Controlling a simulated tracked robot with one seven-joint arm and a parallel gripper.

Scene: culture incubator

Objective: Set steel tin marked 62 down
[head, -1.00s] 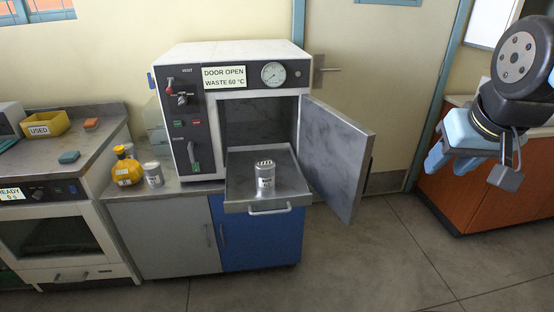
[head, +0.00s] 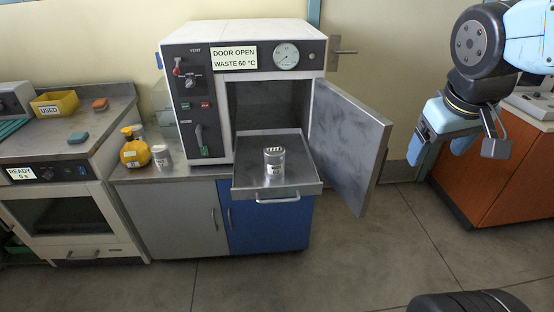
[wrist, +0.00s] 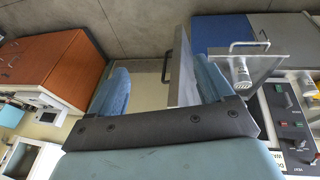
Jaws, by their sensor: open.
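A steel tin (head: 274,160) with a pale label and a slotted-looking top stands upright on the pulled-out shelf (head: 300,186) of the incubator (head: 245,32). The number on its label is too small to read. It also shows in the wrist view (wrist: 241,76), on the shelf. A second steel tin (head: 163,156) stands on the counter left of the incubator; its label is unreadable too. My gripper (head: 440,150) is open and empty, in the air right of the open incubator door (head: 345,140), well apart from both tins. Its fingers also show in the wrist view (wrist: 163,82).
The open door stands between my gripper and the shelf. A yellow flask (head: 134,152) is beside the counter tin. A yellow bin marked USED (head: 54,104) sits further left. An orange cabinet (head: 490,170) stands at the right.

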